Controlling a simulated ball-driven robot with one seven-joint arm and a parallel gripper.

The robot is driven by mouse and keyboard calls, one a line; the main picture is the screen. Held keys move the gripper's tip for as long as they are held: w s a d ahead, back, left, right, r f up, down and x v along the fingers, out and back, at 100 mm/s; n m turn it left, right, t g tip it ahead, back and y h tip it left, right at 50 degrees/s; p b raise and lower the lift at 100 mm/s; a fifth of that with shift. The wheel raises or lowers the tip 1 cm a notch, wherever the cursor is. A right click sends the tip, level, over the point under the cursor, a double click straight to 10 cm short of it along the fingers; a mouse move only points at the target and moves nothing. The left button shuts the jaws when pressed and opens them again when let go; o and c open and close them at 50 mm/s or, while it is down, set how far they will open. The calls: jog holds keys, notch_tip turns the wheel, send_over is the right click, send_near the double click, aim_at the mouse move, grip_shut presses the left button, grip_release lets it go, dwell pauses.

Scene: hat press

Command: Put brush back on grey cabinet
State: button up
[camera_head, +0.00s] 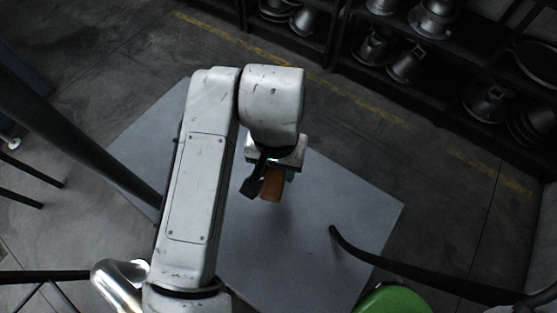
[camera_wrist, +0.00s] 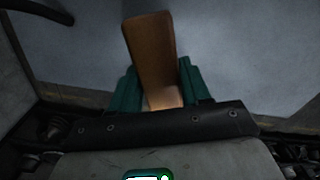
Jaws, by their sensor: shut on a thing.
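My gripper (camera_head: 276,174) is shut on the brush (camera_head: 272,186), a brown wooden-looking block. In the wrist view the brush (camera_wrist: 151,45) stands out between the teal fingers of my gripper (camera_wrist: 158,82). Its lower end is hidden by the gripper, and no bristles show. The grey cabinet (camera_head: 255,245) shows as a broad, flat, light grey top in the head view, with my arm across it. The brush is over this top, right of my forearm. I cannot tell whether it touches the top. The grey surface (camera_wrist: 240,45) also fills the wrist view's background.
Dark shelves (camera_head: 405,85) with metal hat forms stand at the top right. A green round thing (camera_head: 393,300) is at the bottom edge. A dark curved bar (camera_head: 430,272) reaches over the cabinet's right side. The visible cabinet top looks bare.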

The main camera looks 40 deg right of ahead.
jog(key=w+d+f, duration=0.2)
jog(key=f, duration=0.1)
jog(key=w+d+f, duration=0.1)
jog(key=f, duration=0.1)
jog(key=shift+w+d+f, duration=0.15)
jog(key=shift+w, duration=0.05)
jog(key=shift+w+d+f+p, duration=0.15)
jog(key=shift+f+p, duration=0.05)
jog(key=shift+f, duration=0.8)
jog(key=shift+w+d+f+p, duration=0.15)
jog(key=shift+f, duration=0.85)
jog(key=shift+f, duration=0.15)
jog(key=o, duration=0.9)
jog(key=shift+o, duration=0.2)
notch_tip(320, 180, up, 12)
jog(key=shift+r, duration=0.2)
